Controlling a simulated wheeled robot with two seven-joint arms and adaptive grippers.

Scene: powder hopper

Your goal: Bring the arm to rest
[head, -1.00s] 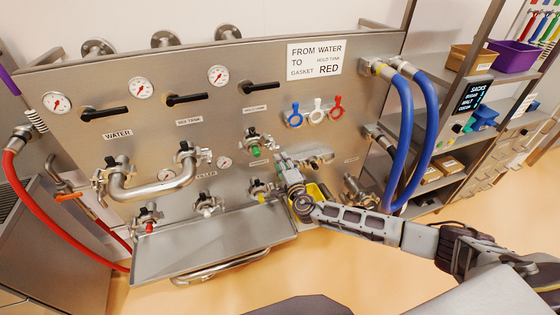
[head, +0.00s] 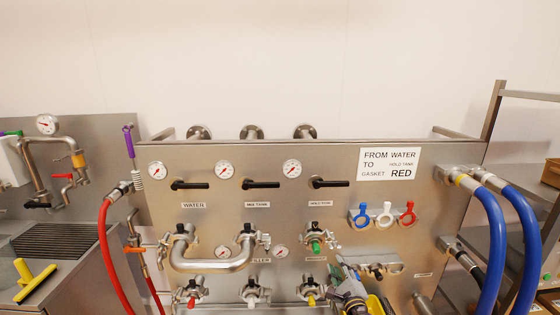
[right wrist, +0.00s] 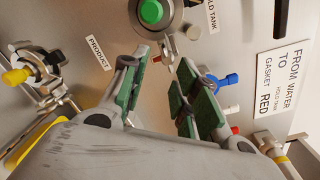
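My right gripper (head: 345,268) is at the lower middle of the steel panel (head: 250,165) in the head view, just right of and below the green-centred valve port (head: 316,246). In the right wrist view the two green-padded fingers of the right gripper (right wrist: 158,78) stand apart with nothing between them. The green port (right wrist: 151,12) is beyond them at the top. My right arm shows only at the bottom edge of the head view; most of it is cut off. My left gripper is not in view.
Blue, white and red gasket pieces (head: 386,216) hang right of the gripper. A curved steel pipe (head: 212,262) joins two ports at left. Blue hoses (head: 492,240) hang at right, a red hose (head: 105,250) at left. A yellow part (head: 378,306) lies close below the gripper.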

